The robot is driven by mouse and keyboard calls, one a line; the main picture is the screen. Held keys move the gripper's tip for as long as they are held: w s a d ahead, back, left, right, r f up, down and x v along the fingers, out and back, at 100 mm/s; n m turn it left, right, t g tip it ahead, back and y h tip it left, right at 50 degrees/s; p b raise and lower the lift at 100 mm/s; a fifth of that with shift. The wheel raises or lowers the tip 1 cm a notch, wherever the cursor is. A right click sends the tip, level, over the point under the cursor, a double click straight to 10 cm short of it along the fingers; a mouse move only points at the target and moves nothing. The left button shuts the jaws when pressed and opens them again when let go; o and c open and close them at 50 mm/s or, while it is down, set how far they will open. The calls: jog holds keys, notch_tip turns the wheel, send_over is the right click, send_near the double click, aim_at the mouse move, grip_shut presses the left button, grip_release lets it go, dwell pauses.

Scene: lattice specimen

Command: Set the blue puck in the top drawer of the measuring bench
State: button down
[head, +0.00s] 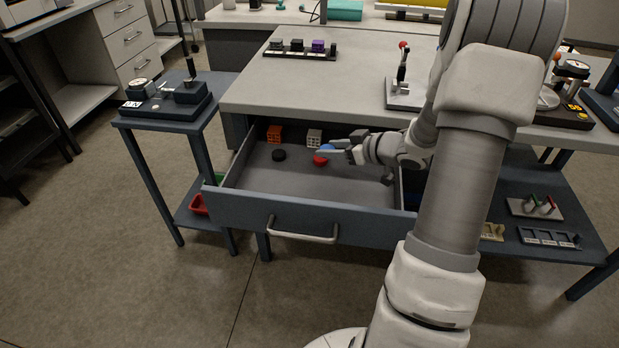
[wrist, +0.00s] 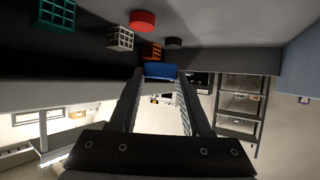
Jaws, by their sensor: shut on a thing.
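The blue puck (wrist: 160,71) is between the fingertips of my gripper (wrist: 160,78), which is shut on it. In the head view the blue puck (head: 327,147) shows only partly, beside my gripper (head: 340,147), above the floor of the open drawer. The top drawer (head: 300,222) of the measuring bench (head: 330,85) is pulled out. A red puck (head: 320,160) lies in the drawer close under my gripper. I cannot tell how high the blue puck is above the drawer floor.
The drawer also holds a black puck (head: 279,155), an orange lattice block (head: 274,134) and a white lattice block (head: 314,137). The wrist view also shows a green lattice block (wrist: 53,15). A side table (head: 165,122) stands left. The drawer's front middle is clear.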

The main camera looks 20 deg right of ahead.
jog(key=b, duration=0.2)
send_over(309, 180)
notch_tip(309, 180, down, 3)
jog(key=shift+s+d+f, duration=0.1)
jog(key=shift+s+f, duration=0.05)
jog(key=shift+f, duration=0.05)
jog(key=shift+f+b, duration=1.05)
jog(key=shift+f, duration=0.9)
jog(key=shift+f, duration=0.2)
jog(key=shift+c, duration=1.8)
grip_release()
jog(key=shift+r, duration=0.15)
jog(key=shift+s+r, duration=0.15)
jog(key=shift+r, duration=0.1)
jog(key=p+v, duration=0.3)
jog(key=v, duration=0.4)
jog(key=shift+f, duration=0.1)
